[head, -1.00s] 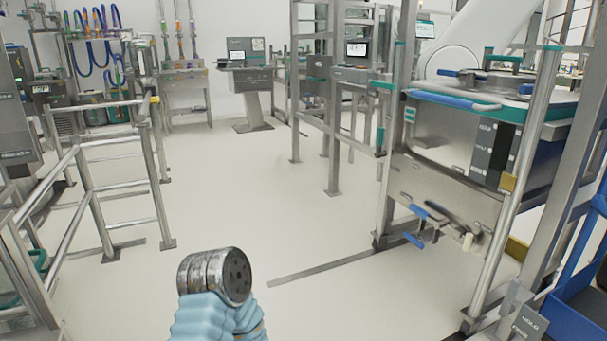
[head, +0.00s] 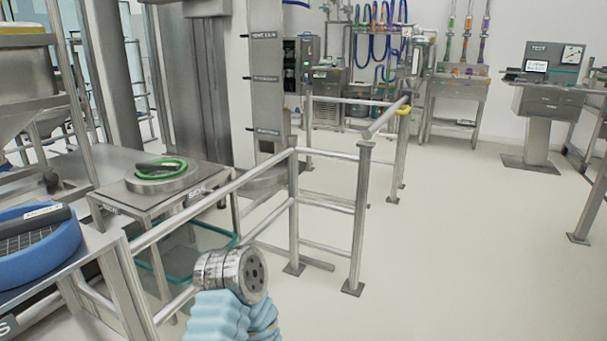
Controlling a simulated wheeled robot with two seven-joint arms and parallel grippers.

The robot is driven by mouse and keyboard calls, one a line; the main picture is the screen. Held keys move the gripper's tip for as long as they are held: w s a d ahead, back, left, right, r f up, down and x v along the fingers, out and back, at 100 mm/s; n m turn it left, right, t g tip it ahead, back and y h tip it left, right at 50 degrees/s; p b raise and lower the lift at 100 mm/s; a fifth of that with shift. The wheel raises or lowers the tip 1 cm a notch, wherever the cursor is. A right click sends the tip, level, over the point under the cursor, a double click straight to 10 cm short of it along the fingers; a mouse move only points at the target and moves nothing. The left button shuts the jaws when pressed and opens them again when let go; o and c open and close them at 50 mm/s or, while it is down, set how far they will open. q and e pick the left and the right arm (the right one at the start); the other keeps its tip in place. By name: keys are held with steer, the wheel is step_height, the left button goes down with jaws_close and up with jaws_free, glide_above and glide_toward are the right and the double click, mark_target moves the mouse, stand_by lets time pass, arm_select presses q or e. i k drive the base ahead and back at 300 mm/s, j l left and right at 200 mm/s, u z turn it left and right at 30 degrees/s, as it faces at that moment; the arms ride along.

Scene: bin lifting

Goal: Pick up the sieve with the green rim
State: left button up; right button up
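The sieve with the green rim (head: 164,184) is a low round metal pan on a small steel stand (head: 205,175) at the left. A dark object lies across its top within the green ring. A part of my arm with a pale blue sleeve and a bare metal end shows at the bottom centre, well to the right of and nearer than the sieve. No gripper fingers show on it. Neither of my grippers is in view, and nothing touches the sieve.
A sieve with a blue rim (head: 38,258) sits on a nearer steel table at the left edge. Metal railings (head: 325,160) stand between the green-rimmed sieve and the open floor (head: 460,260). A steel column (head: 267,85) rises behind.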

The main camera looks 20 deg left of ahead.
mark_target(164, 169)
steer(key=i+u, duration=0.15)
steer(key=u, duration=0.35)
steer(key=i+l+u, duration=0.1)
steer(key=u, duration=0.35)
steer(key=i+l+u, duration=0.15)
steer(key=u, duration=0.35)
steer(key=i+l+u, duration=0.2)
steer(key=u, duration=0.3)
